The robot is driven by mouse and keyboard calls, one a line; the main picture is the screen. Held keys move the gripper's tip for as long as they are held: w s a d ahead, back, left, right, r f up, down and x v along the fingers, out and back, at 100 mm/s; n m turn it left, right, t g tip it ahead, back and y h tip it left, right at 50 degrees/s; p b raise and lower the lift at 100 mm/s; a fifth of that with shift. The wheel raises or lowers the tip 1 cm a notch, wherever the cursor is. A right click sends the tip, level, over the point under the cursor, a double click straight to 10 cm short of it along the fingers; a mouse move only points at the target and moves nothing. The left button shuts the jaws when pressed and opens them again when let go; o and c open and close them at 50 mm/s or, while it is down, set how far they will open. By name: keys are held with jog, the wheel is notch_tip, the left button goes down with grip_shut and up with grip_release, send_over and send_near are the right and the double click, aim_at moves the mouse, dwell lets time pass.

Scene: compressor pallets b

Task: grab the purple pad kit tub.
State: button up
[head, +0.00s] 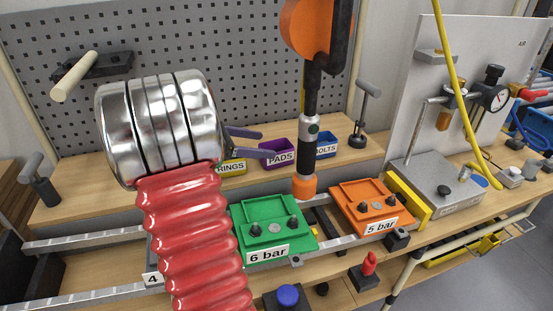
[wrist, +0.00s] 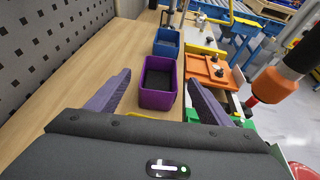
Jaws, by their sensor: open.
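The purple pad kit tub (head: 279,153), labelled PADS, stands on the wooden shelf behind the pallets, between the yellow RINGS tub (head: 232,167) and the blue BOLTS tub (head: 325,144). In the wrist view the purple tub (wrist: 158,86) is upright with dark contents, centred ahead of my gripper (wrist: 157,88). The two purple fingers are open, one on each side of the tub, with a gap on the left. I cannot tell whether the right finger touches it. In the head view my gripper's fingers (head: 246,132) show just left of the tub, partly hidden by my arm.
The blue tub (wrist: 167,43) stands just beyond the purple one. A hanging orange and black tool (head: 307,150) is in front of the shelf. Green (head: 268,226) and orange (head: 368,206) pallets sit on the rails. A grey pegboard (wrist: 40,40) bounds the shelf's back; bare shelf lies beside it.

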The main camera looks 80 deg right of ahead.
aim_at(268, 145)
jog(key=shift+x, duration=1.8)
jog(key=shift+a+f, duration=0.1)
jog(key=shift+c, duration=0.5)
jog(key=c, duration=1.2)
